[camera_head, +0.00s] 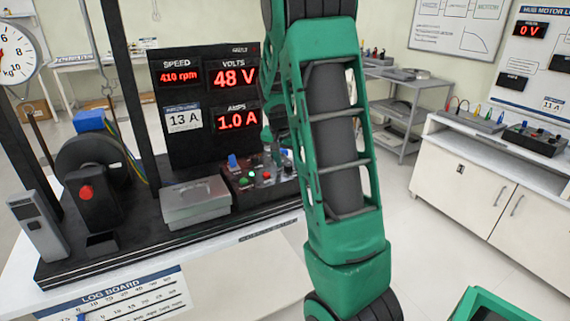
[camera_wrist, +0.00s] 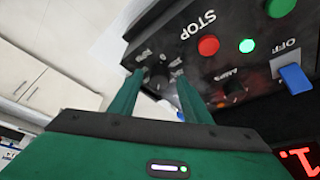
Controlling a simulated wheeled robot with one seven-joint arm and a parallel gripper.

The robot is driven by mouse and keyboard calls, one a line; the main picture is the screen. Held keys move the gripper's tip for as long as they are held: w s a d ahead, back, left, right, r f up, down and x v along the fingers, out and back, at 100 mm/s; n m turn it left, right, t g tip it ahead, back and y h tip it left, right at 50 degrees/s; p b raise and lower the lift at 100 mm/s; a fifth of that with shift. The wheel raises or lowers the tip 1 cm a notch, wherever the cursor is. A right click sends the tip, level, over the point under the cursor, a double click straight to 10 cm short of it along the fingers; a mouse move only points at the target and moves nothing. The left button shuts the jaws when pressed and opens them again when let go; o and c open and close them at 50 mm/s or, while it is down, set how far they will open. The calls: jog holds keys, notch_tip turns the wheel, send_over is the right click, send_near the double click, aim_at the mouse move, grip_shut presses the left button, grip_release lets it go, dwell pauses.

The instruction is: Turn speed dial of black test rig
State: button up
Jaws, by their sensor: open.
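The black test rig (camera_head: 185,110) stands on a bench at left in the head view. Its display reads 410 rpm, 48 V and 1.0 A, beside a 13 A label. Its control box (camera_head: 240,196) sits at the display's foot and also fills the upper right of the wrist view (camera_wrist: 180,48). A black dial (camera_wrist: 157,76) is near the box's end, its lettering too small to read. My gripper (camera_wrist: 160,78) is open, with its green fingertips on either side of this dial. Contact cannot be told. In the head view my arm hides part of the box and most of the gripper.
Another black knob (camera_wrist: 233,91), a red STOP button (camera_wrist: 208,45), a green button (camera_wrist: 280,6) and a blue switch (camera_wrist: 295,78) are close by on the panel. A metal box (camera_head: 195,203) stands left of the control box.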

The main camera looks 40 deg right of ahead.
jog(key=c, duration=1)
jog(key=shift+w+n, duration=0.1)
jog(key=shift+n, duration=0.2)
jog(key=o, duration=1)
jog(key=shift+r, duration=0.15)
jog(key=v, duration=1)
jog(key=shift+r, duration=0.25)
jog(key=shift+a, duration=0.15)
jog(key=s+a+f+n+y, duration=0.1)
jog(key=s+a, duration=0.4)
jog(key=s, duration=0.5)
jog(key=s+a+f+n+g+y, duration=0.1)
jog(key=s+a+f+n, duration=0.1)
jog(key=s+a, duration=0.4)
jog(key=s+a+f+n+g+y, duration=0.1)
jog(key=s+a, duration=0.5)
jog(key=s, duration=0.8)
jog(key=shift+f+n+y, duration=0.3)
jog(key=shift+n+y, duration=0.3)
jog(key=shift+n, duration=0.3)
